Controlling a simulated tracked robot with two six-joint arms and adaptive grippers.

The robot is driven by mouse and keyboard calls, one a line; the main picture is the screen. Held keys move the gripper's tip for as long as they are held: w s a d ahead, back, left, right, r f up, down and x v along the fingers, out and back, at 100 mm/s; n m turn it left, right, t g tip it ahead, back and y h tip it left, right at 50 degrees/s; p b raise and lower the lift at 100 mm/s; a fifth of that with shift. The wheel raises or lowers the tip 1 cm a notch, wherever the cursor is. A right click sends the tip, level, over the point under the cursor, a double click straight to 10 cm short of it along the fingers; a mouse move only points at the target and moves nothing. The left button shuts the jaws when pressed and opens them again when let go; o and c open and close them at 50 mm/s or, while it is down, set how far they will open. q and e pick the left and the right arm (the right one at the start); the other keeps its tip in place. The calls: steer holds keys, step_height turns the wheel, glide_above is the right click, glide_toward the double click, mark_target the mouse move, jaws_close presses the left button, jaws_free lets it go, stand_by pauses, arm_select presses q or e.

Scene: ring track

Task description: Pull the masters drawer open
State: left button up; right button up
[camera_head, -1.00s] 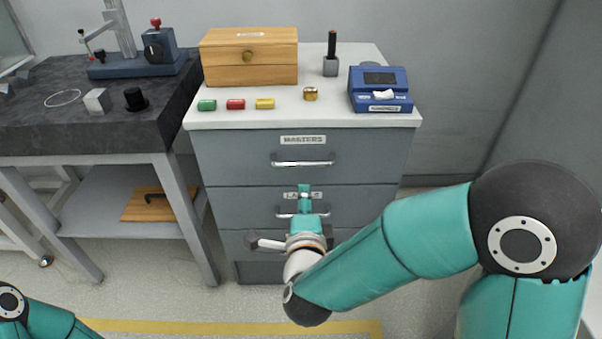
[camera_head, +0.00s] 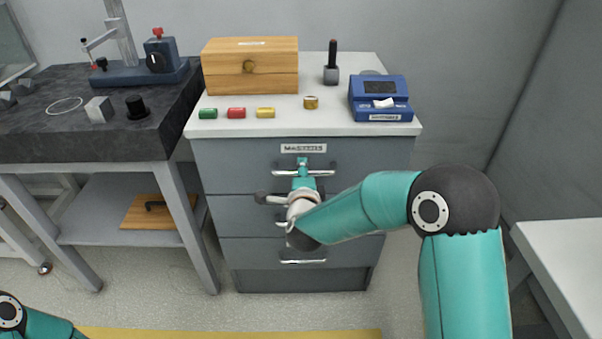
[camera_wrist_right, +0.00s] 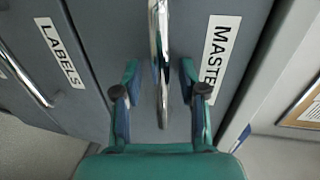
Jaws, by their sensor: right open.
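The masters drawer (camera_head: 350,153) is the top drawer of the grey cabinet, and its front looks shut. Its label (camera_head: 303,148) reads MASTERS, and its silver bar handle (camera_head: 318,172) runs below the label. My right gripper (camera_head: 303,166) is at the handle in the head view, hiding its middle. In the right wrist view the right gripper (camera_wrist_right: 160,80) is open, with one finger on each side of the handle (camera_wrist_right: 160,45). Clear gaps show between the fingers and the bar. My left gripper is out of view; only part of its arm shows at lower left.
A dark stone-topped table (camera_head: 60,145) stands at left. A white surface (camera_head: 565,260) is at right.

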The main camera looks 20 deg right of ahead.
steer(key=shift+w, duration=0.1)
jaws_close()
